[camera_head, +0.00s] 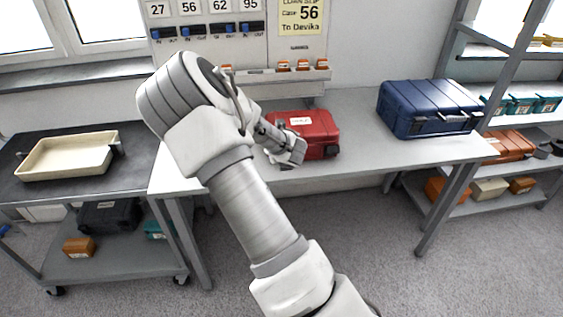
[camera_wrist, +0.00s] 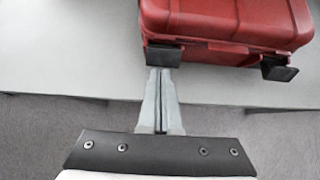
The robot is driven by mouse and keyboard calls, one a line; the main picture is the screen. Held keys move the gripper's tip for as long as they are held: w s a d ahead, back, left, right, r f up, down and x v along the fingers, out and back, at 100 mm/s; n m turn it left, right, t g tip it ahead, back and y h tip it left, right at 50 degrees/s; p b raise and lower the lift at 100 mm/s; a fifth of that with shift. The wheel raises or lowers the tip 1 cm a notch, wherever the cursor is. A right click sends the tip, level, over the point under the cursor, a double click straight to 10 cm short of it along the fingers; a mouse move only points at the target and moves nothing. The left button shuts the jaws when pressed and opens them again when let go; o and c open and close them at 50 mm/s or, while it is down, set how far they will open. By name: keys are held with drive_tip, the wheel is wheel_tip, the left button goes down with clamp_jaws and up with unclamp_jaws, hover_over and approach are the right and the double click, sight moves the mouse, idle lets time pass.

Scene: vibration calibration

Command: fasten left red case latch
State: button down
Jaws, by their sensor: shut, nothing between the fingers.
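The red case (camera_head: 318,128) lies on the grey workbench, its lid down, with my arm hiding its left part. In the wrist view the red case (camera_wrist: 225,22) shows two dark latches on its front side. The left latch (camera_wrist: 164,56) is directly in front of my gripper (camera_wrist: 161,72). The right latch (camera_wrist: 279,69) juts outward from the case. My gripper also shows in the head view (camera_head: 298,158), at the case's front left. Its fingers are together and empty. The fingertips are at or just under the left latch; I cannot tell whether they touch it.
A blue case (camera_head: 428,107) stands on the bench (camera_head: 365,150) to the right. A cart with a beige tray (camera_head: 68,157) is at the left. A panel with numbers and switches (camera_head: 235,35) rises behind the bench. Shelves with boxes stand at the right.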

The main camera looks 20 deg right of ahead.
drive_tip(key=shift+w+d+r+g+y+p, duration=0.15)
drive_tip(key=shift+r+g+p, duration=0.3)
drive_tip(key=shift+p, duration=1.3)
drive_tip(key=shift+w+a+r+g+y+p, duration=0.2)
drive_tip(key=shift+g+p, duration=0.45)
drive_tip(key=shift+p, duration=1.1)
drive_tip(key=shift+w+d+r+p, duration=0.25)
drive_tip(key=shift+r+p, duration=0.1)
drive_tip(key=shift+p, duration=0.75)
drive_tip(key=shift+r, duration=0.15)
drive_tip(key=shift+r+p, duration=0.65)
drive_tip(key=shift+r, duration=0.05)
